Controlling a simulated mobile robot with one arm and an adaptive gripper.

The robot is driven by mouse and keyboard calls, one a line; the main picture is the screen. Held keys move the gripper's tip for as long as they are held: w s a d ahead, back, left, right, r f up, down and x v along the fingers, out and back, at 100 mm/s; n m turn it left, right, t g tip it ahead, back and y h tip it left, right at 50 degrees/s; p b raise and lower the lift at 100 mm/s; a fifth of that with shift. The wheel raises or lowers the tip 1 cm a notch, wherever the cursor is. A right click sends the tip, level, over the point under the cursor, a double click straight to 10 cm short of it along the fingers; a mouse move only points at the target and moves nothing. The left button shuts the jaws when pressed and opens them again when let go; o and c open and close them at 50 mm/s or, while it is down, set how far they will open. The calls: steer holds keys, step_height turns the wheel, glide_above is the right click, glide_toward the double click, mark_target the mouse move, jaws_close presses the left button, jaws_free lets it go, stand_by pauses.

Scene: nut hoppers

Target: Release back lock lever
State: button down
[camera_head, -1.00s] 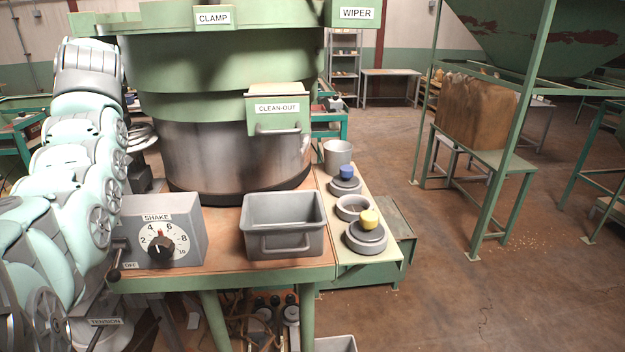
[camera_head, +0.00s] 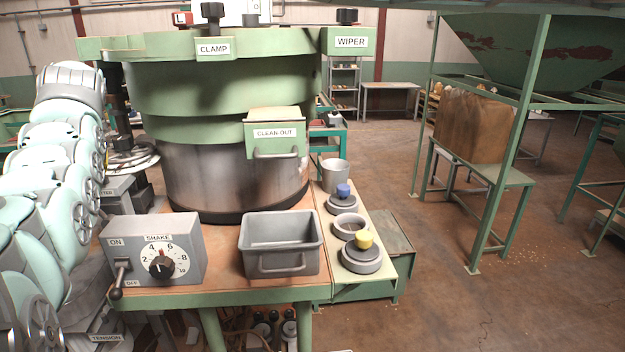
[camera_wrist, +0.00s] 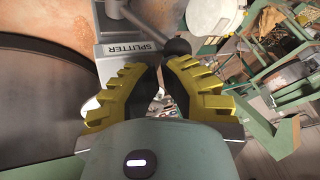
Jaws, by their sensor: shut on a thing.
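In the wrist view, a lever with a dark ball knob (camera_wrist: 177,46) and a thin grey rod comes out of a grey box (camera_wrist: 113,42) whose label seems to read SPLITTER. I cannot tell whether this is the back lock lever. My gripper (camera_wrist: 163,66) has yellow ribbed fingers, close together at the tips, right at the ball knob. It is shut on the lever, though the exact contact is partly hidden. In the head view, the grey box (camera_head: 117,192) shows partly behind my arm at the left, and my gripper is hidden there.
The green and steel round machine (camera_head: 230,120) stands close by on the bench. The SHAKE box (camera_head: 152,250), with its own lever, is at the bench's front left. A grey bin (camera_head: 281,262) sits beside it. Open floor lies to the right.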

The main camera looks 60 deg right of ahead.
steer(key=shift+w+a+g+h+p, duration=0.25)
steer(key=shift+g+h+p, duration=0.35)
steer(key=shift+p, duration=1.15)
steer(key=shift+w+f+p, duration=0.1)
steer(key=shift+w+p, duration=0.05)
steer(key=shift+p, duration=0.2)
steer(key=shift+d+r+b, duration=0.2)
steer(key=shift+r+b, duration=0.1)
steer(key=shift+b, duration=0.2)
step_height(320, 180, up, 11)
steer(key=s+a+p, duration=0.1)
steer(key=a, duration=0.2)
steer(key=shift+d, duration=0.1)
